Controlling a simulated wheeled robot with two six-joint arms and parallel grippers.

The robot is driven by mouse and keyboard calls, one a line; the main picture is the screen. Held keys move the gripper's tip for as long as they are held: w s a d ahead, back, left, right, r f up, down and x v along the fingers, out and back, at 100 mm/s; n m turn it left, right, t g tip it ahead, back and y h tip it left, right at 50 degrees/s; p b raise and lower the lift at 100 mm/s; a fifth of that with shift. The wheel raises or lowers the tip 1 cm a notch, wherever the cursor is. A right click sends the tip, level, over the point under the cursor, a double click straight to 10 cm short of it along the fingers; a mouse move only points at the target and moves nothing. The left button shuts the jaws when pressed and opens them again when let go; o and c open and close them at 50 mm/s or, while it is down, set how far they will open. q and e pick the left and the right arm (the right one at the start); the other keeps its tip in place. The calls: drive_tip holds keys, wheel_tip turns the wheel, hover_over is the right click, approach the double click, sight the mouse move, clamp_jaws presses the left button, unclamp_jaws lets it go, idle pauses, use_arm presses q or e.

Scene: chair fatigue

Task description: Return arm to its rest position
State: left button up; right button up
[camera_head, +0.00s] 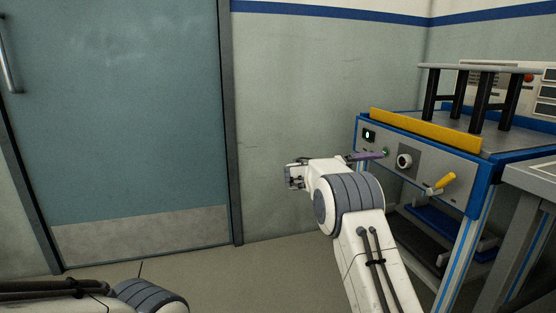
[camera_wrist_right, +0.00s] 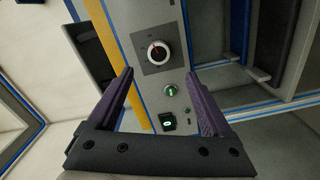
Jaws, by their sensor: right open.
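My right gripper (camera_head: 378,155) has purple fingers and points at the front panel of the blue-framed test machine (camera_head: 430,172). In the right wrist view its two fingers (camera_wrist_right: 160,75) are spread and empty, with the panel between and beyond them.
A yellow bar (camera_head: 424,131) runs along the machine's top edge, before a black-legged stand (camera_head: 482,98). The floor before the closed door (camera_head: 120,120) is clear.

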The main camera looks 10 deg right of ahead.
drive_tip(key=s+a+f+n+t+y+p, duration=0.1)
drive_tip(key=s+a+n+y+p, duration=0.1)
drive_tip(key=s+a+y, duration=0.45)
drive_tip(key=s+a+f+n+y+p, duration=0.1)
drive_tip(key=s+a+n+p, duration=0.2)
drive_tip(key=a, duration=0.6)
drive_tip(key=s+a+f+n+t+y, duration=0.1)
drive_tip(key=s+a+n+y, duration=0.15)
drive_tip(key=s+a, duration=0.45)
drive_tip(key=s+a+f+n+g+y+p, duration=0.15)
drive_tip(key=s+a+y, duration=0.5)
drive_tip(key=s, duration=0.75)
drive_tip(key=s+a+f+n+g+y+p, duration=0.1)
drive_tip(key=s+a+g+y+p, duration=0.15)
drive_tip(key=s+a, duration=0.85)
wheel_tip(320, 180, up, 37)
drive_tip(key=s+d+p, duration=0.2)
drive_tip(key=p, duration=3.6)
drive_tip(key=shift+d+r+t, duration=0.2)
drive_tip(key=shift+d+t, duration=0.05)
drive_tip(key=shift+t, duration=0.15)
